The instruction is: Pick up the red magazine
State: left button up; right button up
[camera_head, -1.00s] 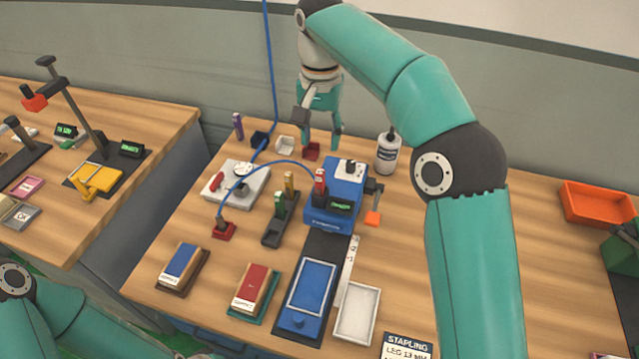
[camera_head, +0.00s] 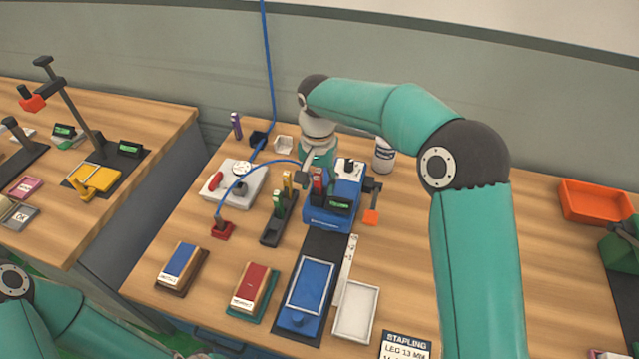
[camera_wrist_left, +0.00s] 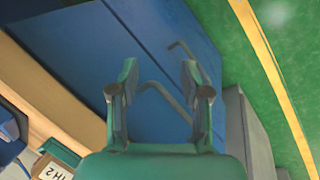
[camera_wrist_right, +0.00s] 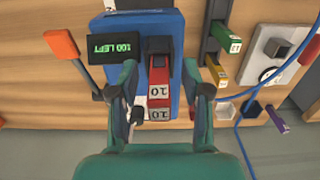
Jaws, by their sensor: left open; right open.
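The red magazine (camera_head: 318,183) stands upright in the blue stapling unit (camera_head: 325,217). In the right wrist view the red magazine (camera_wrist_right: 161,76), with a label reading 10, lies between my fingers. My right gripper (camera_wrist_right: 168,72) is open, its fingers on either side of the magazine with gaps. In the head view my right gripper (camera_head: 316,172) is just above and behind the unit, partly hidden by its own arm. My left gripper (camera_wrist_left: 159,68) is open and empty, low in front of a blue panel, away from the magazine.
A black rack (camera_head: 279,222) with green and yellow magazines stands left of the unit. A bottle (camera_head: 384,156) stands behind right. The table's right middle is clear.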

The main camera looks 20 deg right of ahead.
jog(key=shift+f, duration=0.1)
jog(key=shift+c, duration=0.2)
grip_shut()
